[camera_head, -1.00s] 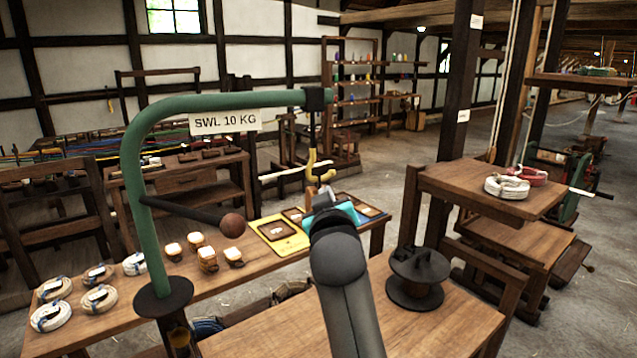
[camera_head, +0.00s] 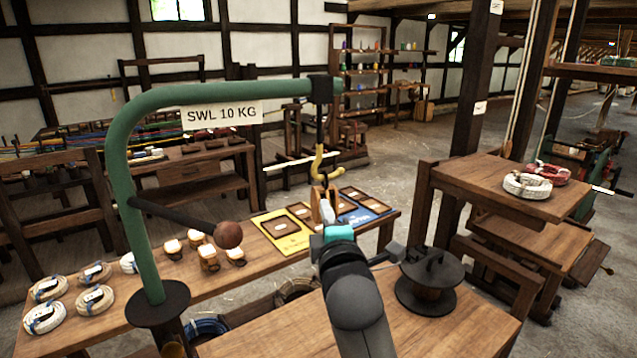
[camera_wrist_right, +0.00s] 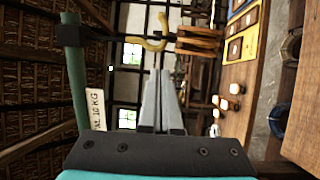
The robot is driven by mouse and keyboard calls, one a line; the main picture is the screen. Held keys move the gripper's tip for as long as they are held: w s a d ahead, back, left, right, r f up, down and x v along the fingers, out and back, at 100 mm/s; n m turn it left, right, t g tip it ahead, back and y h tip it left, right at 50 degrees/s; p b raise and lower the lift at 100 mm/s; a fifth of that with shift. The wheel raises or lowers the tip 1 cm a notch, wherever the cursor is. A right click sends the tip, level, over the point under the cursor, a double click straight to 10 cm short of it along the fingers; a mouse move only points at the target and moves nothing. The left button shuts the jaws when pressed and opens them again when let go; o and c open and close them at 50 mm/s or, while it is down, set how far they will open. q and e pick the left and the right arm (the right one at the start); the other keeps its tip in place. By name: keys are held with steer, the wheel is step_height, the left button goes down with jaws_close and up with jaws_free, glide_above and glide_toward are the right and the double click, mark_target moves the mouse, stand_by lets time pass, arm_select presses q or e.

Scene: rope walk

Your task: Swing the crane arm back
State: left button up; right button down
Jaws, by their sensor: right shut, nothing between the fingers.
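The crane arm (camera_head: 127,150) is a green bent tube with an "SWL 10 KG" sign (camera_head: 222,113). It rises from a dark round base (camera_head: 157,303) and its top reaches right. A yellow hook (camera_head: 318,163) hangs from its tip; the hook also shows in the right wrist view (camera_wrist_right: 152,40). A dark handle bar with a brown ball knob (camera_head: 228,235) sticks out rightward from the post. My right gripper (camera_head: 325,205) is shut and empty, just below the hook and right of the knob. In the right wrist view its fingers (camera_wrist_right: 160,98) lie together. My left gripper is not in view.
A wooden bench (camera_head: 75,338) holds rope coils, several small pale-topped pieces, a yellow board (camera_head: 284,232) and a blue board (camera_head: 365,214). A dark spool (camera_head: 430,280) stands on the near table (camera_head: 270,335). A raised wooden stand (camera_head: 490,187) is at right with rope coils.

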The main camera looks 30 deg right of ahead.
mark_target(316, 177)
steer(key=p+x, duration=0.1)
steer(key=x, duration=1)
steer(key=shift+w+d, duration=0.15)
steer(key=shift+w, duration=0.25)
